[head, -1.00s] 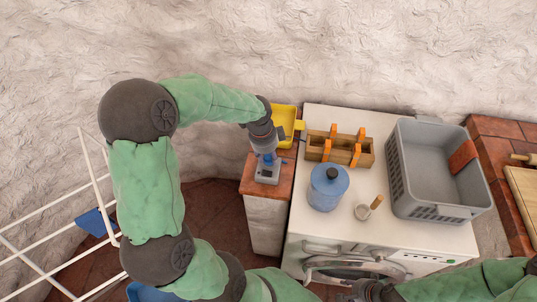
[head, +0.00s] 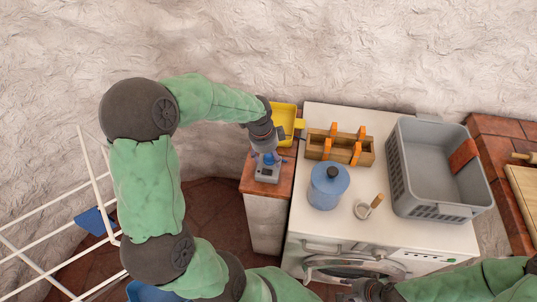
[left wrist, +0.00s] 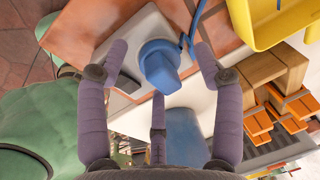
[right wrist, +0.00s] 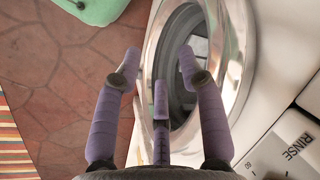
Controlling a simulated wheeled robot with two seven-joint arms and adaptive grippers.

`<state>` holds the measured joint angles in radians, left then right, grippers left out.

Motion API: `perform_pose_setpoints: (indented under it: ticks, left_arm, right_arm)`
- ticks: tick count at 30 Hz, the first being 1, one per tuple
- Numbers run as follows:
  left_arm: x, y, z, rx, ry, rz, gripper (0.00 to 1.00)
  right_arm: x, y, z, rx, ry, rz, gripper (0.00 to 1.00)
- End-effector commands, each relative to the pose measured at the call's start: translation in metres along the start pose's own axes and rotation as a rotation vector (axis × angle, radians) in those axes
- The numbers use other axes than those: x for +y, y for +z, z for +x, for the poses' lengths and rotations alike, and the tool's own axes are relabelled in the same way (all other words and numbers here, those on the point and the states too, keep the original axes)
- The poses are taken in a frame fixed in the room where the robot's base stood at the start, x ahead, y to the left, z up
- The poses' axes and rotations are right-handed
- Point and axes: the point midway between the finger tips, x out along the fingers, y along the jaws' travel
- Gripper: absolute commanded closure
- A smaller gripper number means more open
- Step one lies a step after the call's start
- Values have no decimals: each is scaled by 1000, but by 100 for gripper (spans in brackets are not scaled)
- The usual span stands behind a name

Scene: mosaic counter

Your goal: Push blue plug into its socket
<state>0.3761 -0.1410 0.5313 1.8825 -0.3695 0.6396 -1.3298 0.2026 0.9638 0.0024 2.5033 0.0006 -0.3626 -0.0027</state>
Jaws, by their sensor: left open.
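The blue plug (left wrist: 160,66) stands on the grey socket block (left wrist: 125,60), a blue cable beside it. Whether it is fully seated cannot be told. In the head view the plug (head: 270,158) and socket block (head: 267,173) are on the small brick-topped stand, the plug partly hidden by my left gripper (head: 267,152). In the left wrist view my left gripper (left wrist: 160,78) is open, its three purple fingers spread around the plug with gaps visible. My right gripper (right wrist: 159,62) is open and empty in front of the washing machine door.
A yellow bin (head: 283,120) stands just behind the socket. On the white washing machine (head: 300,215) are a blue jar (head: 327,190), a wooden rack (head: 320,145) with orange clips, a small mortar (head: 361,211) and a grey basket (head: 400,195). A white drying rack (head: 88,165) stands left.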

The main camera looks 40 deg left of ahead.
Motion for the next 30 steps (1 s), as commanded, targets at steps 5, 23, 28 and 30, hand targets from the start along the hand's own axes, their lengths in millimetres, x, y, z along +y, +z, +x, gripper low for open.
perform_pose_setpoints:
  ticks: [5,23,28,30]
  left_arm:
    - [-2,0,-16,0,-5,-1,33]
    - [-1,0,-114,1,-3,0,33]
    - [0,0,-119,1,-1,0,33]
    - [0,0,-120,0,-1,0,33]
  right_arm:
    - [0,0,0,0,0,0,60]
    - [0,0,0,0,0,0,60]
    - [0,0,0,0,0,0,60]
    - [0,0,0,0,0,0,60]
